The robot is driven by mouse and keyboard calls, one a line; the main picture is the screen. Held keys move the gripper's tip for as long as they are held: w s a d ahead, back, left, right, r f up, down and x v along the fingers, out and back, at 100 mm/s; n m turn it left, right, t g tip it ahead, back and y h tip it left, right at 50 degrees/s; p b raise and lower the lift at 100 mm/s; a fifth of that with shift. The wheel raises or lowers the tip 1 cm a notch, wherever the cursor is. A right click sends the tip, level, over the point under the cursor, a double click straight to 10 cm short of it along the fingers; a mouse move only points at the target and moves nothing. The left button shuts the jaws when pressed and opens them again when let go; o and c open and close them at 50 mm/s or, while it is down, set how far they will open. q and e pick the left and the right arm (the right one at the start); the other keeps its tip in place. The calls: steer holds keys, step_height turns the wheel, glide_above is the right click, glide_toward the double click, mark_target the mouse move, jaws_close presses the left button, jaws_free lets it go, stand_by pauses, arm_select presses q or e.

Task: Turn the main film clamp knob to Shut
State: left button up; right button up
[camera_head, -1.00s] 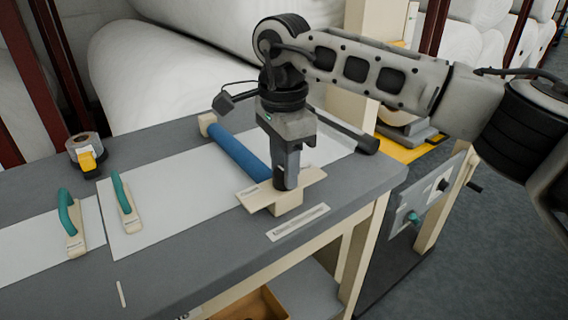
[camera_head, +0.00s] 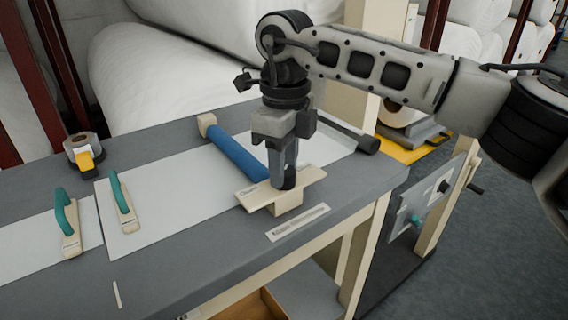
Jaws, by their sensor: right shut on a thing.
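The main film clamp has a blue roller (camera_head: 236,152) lying across a white film sheet (camera_head: 165,190) on the grey table. At its near end is a pale wooden block with a flat plate (camera_head: 258,197). Small markings sit at the plate's left and right ends, too small to read surely. My right gripper (camera_head: 285,182) points straight down over the plate's middle and is shut on the clamp knob, which its fingers mostly hide. I cannot tell the knob's exact angle. My left gripper is out of view.
A label strip (camera_head: 298,222) lies in front of the plate. Two teal-handled tools (camera_head: 122,204) (camera_head: 68,225) and a tape dispenser (camera_head: 85,152) stand at left. A dark rod (camera_head: 345,133) lies behind the gripper. A panel with knobs (camera_head: 424,208) is below right. The front table top is mostly clear.

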mark_target(286, 169)
steer(key=shift+r+m, duration=0.1)
steer(key=shift+m, duration=1)
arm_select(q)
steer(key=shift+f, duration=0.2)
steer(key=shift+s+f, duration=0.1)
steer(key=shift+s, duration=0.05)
arm_select(e)
steer(key=shift+m, duration=0.4)
steer(key=o, duration=1)
arm_select(q)
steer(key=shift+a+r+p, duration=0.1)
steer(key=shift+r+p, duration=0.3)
steer(key=shift+p, duration=0.25)
arm_select(e)
step_height(286, 169, up, 16)
steer(key=shift+w+d, duration=0.15)
